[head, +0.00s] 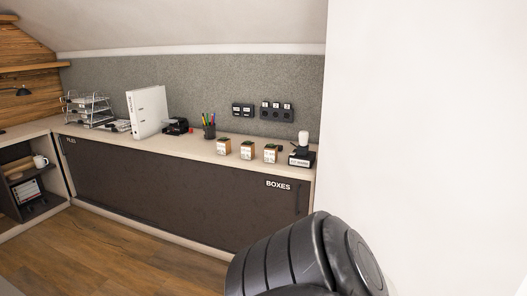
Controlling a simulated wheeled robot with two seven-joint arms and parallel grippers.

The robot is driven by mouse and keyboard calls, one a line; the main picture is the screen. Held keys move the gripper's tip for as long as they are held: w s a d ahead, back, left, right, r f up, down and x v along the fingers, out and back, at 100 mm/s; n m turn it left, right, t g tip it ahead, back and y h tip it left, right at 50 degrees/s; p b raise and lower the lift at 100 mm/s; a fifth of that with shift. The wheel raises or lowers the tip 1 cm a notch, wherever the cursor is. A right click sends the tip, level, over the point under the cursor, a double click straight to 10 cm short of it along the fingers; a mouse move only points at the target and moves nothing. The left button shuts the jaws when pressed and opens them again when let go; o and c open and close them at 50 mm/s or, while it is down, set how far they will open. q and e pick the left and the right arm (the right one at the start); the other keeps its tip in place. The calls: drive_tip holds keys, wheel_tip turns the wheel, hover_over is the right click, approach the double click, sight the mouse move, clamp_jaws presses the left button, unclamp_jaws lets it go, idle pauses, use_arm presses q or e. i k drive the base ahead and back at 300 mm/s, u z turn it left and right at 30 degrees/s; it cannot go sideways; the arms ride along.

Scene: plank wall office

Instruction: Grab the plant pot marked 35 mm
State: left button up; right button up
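The countertop (190,143) also holds a black device with a white top (302,155), a pen holder (209,131), a black desk item (176,127), a white binder (149,111) and wire trays (88,110). Wooden floor (120,262) is clear at the left.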

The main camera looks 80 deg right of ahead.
sight(223, 144)
drive_tip(key=z, duration=2.45)
